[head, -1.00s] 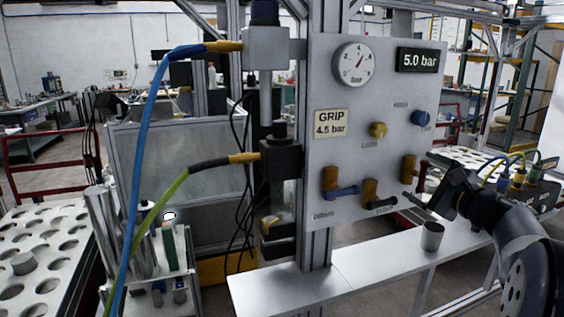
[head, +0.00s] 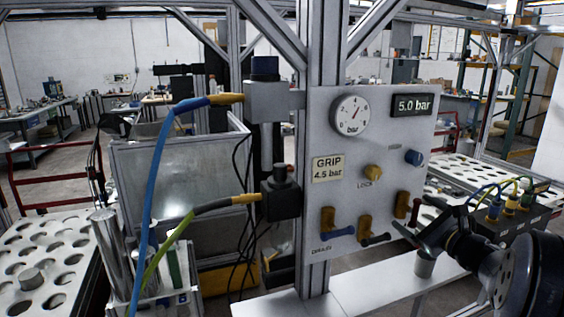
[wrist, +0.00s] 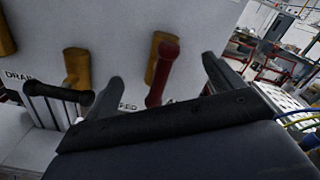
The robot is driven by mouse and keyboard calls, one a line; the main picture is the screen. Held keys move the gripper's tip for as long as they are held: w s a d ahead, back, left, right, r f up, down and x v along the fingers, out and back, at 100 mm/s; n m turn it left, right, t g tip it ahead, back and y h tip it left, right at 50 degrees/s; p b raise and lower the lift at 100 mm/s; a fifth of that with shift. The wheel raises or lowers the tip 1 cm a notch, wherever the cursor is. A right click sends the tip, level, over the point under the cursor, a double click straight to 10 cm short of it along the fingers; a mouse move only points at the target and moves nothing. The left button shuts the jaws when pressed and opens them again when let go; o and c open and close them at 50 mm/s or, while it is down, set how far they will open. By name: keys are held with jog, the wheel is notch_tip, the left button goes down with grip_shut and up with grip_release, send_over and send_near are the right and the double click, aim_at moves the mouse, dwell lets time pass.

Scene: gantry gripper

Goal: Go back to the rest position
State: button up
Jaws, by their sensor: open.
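My gripper (head: 415,228) is at the lower right of the grey panel (head: 385,150) in the head view, with its fingers apart and nothing between them that I can make out. In the wrist view the open fingers (wrist: 163,82) point at the panel, near the red-handled valve (wrist: 162,72). That valve (head: 404,206) also shows in the head view, just above the gripper. The black-handled valve (wrist: 72,85) is to the left of the fingers in the wrist view. I cannot tell whether a finger touches the panel or a handle.
A blue-handled valve (head: 338,233) is further left. The gauge (head: 349,115) and the 5.0 bar display (head: 412,104) are above. A metal cup (head: 425,266) stands on the white shelf (head: 350,290) below the gripper. A black box with cables (head: 512,225) is at right.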

jog(key=shift+r+m+p, duration=0.25)
jog(key=shift+m+p, duration=1.15)
jog(key=shift+p, duration=1.05)
jog(key=shift+f+m+p, duration=0.1)
jog(key=shift+m+p, duration=0.4)
jog(key=shift+p, duration=0.4)
jog(key=shift+s+d+f, duration=0.15)
jog(key=shift+s+d, duration=0.05)
jog(key=shift+s, duration=0.3)
